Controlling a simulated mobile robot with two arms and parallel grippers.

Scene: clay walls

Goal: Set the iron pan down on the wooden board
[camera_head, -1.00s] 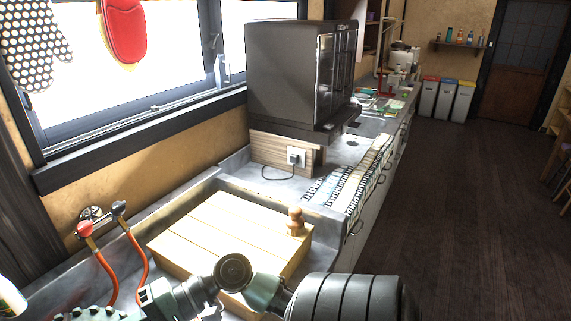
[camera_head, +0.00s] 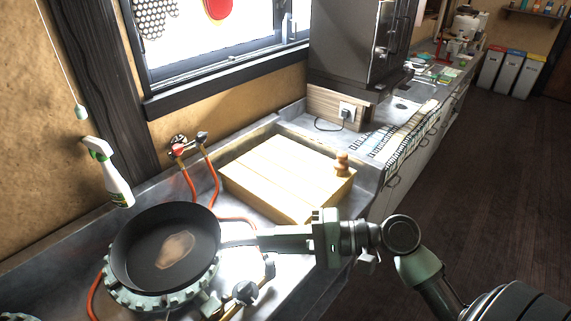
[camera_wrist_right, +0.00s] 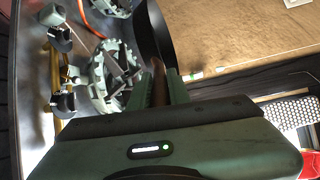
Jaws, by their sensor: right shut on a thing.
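The black iron pan (camera_head: 140,238) is at the lower left of the head view, level, over a round gas burner (camera_head: 150,299). A brown patch shows on its inside. My right gripper (camera_head: 252,238) reaches in from the right and is shut on the pan's handle. In the right wrist view the pan (camera_wrist_right: 153,32) shows edge-on beyond the fingers (camera_wrist_right: 160,85), with the burner (camera_wrist_right: 112,78) to its left; it looks raised above the burner. The pale wooden board (camera_head: 280,165) lies behind and right of the pan. My left gripper is out of view.
A small wooden knobbed piece (camera_head: 342,163) stands at the board's right corner. Orange hoses (camera_head: 212,180) run between pan and board. A spray bottle (camera_head: 110,172) is by the left wall. A dark oven (camera_head: 350,45) stands behind the board. Most of the board's top is clear.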

